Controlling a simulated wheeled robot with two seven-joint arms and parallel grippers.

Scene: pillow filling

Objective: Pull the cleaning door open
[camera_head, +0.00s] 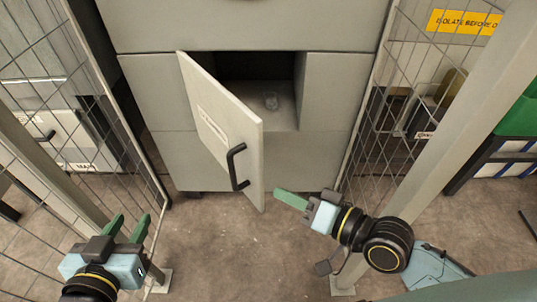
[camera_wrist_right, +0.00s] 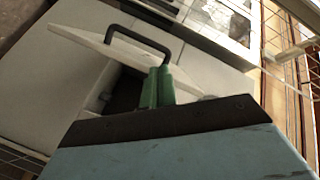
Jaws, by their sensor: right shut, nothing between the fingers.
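The cleaning door (camera_head: 222,125) is a pale grey panel hinged on its left side, standing ajar and swung out from the cabinet. Its black bar handle (camera_head: 236,165) is on the outer face near the free edge. The handle also shows in the right wrist view (camera_wrist_right: 140,42). My right gripper (camera_head: 278,193) is shut and empty, just right of the door's lower free edge. In the right wrist view its green fingers (camera_wrist_right: 158,85) overlap the door's edge; I cannot tell whether they touch. My left gripper (camera_head: 131,222) is open and empty, low at the left, away from the door.
Wire mesh fence panels (camera_head: 45,75) stand left and right. A post (camera_head: 440,125) rises behind my right arm. Floor (camera_head: 215,240) before the cabinet is clear.

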